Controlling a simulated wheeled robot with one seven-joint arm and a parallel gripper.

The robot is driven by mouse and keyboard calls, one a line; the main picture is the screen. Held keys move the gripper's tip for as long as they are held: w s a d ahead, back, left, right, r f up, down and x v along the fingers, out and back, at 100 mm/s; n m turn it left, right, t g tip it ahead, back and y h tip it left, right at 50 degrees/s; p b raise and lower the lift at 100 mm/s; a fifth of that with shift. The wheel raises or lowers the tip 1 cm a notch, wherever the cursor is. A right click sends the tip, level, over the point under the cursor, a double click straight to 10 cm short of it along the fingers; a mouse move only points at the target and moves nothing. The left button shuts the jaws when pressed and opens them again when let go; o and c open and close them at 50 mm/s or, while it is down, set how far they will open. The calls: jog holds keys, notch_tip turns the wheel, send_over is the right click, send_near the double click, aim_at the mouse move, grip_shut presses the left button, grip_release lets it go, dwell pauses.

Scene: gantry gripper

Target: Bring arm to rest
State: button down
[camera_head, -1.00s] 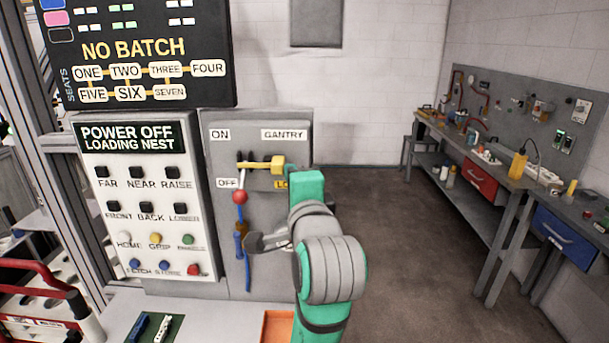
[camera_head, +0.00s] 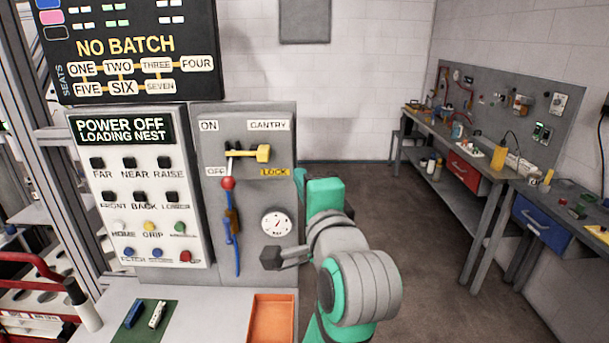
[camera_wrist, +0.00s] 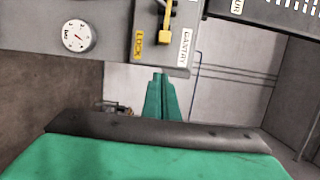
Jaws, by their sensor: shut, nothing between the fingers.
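My gripper (camera_head: 272,258) is shut and empty in the head view, in front of the lower right part of the grey gantry switch box (camera_head: 205,150). My green and grey arm stands to its right. The box has a lever with a red knob (camera_head: 228,183) near the OFF label, a yellow handle (camera_head: 250,153), a yellow LOCK label and a round gauge (camera_head: 276,223). In the wrist view, the gauge (camera_wrist: 77,36) and yellow handle (camera_wrist: 167,22) show at the top.
The white button panel (camera_head: 140,190) reads POWER OFF, LOADING NEST. An orange tray (camera_head: 271,318) and a green mat (camera_head: 145,322) with small parts lie on the bench below. A workbench (camera_head: 455,165) runs along the right wall. The floor between is clear.

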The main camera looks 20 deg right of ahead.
notch_tip(320, 180, down, 20)
jog(key=a+n+g, duration=0.1)
jog(key=a+n, duration=0.1)
jog(key=n, duration=0.2)
jog(key=s+a+f+n, duration=0.2)
jog(key=s+a+f, duration=0.15)
jog(key=f, duration=0.45)
jog(key=s+a+f+n, duration=0.2)
jog(key=s+f, duration=0.2)
jog(key=f, duration=0.4)
jog(key=s+a+f+n+g, duration=0.1)
jog(key=s+a+f+n, duration=0.2)
jog(key=s+f, duration=0.3)
jog(key=s+a+f+n, duration=0.25)
jog(key=s+f, duration=0.25)
jog(key=s, duration=0.3)
jog(key=s+a+n+y, duration=0.1)
jog(key=s+a+n, duration=0.1)
jog(key=s, duration=0.7)
jog(key=s+a+f+n, duration=0.1)
jog(key=s+a+n, duration=0.2)
jog(key=s, duration=0.6)
jog(key=shift+a+n+g+y, duration=0.25)
jog(key=shift+n+g+y, duration=0.05)
jog(key=shift+n+y, duration=0.15)
